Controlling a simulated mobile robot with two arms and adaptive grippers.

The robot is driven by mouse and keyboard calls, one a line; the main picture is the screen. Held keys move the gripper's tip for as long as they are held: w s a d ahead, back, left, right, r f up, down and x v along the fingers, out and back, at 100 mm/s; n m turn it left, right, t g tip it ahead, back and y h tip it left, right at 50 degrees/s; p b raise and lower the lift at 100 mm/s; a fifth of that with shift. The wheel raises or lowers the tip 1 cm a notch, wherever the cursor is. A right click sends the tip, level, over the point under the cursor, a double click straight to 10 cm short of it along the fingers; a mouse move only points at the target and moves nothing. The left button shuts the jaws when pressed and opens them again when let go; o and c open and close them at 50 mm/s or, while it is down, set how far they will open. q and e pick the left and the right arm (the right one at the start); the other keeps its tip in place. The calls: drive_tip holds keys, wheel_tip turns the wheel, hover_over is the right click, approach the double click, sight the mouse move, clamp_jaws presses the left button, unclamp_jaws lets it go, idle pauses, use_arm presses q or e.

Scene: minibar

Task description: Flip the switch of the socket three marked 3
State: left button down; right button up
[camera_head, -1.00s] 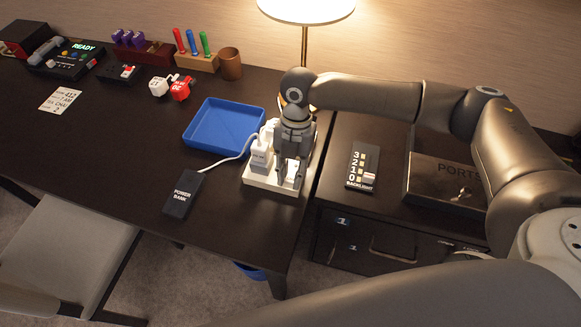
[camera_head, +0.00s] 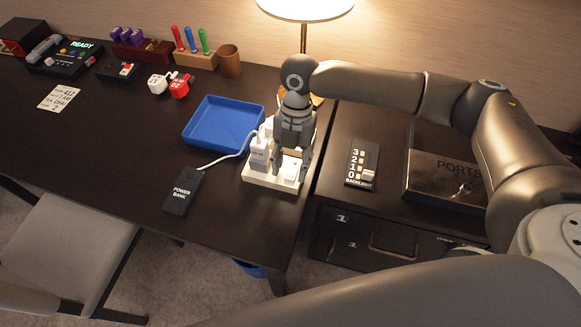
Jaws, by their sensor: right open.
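A white socket strip (camera_head: 262,178) lies at the right end of the dark desk. My right gripper (camera_head: 291,174) points down over the right part of the strip and is open. It hides much of the strip behind it. A small white switch or socket part shows near the fingertips; whether they touch it cannot be told. The mark 3 cannot be read on the strip. My left gripper is not in view.
A black power bank (camera_head: 182,190) lies left of the strip, and a blue tray (camera_head: 222,125) behind it. A lamp (camera_head: 304,45) stands behind my right gripper. A backlight slider panel (camera_head: 362,164) and a PORTS box (camera_head: 446,180) are to the right. The desk's front left is clear.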

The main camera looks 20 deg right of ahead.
sight(294, 166)
drive_tip(key=v, duration=1)
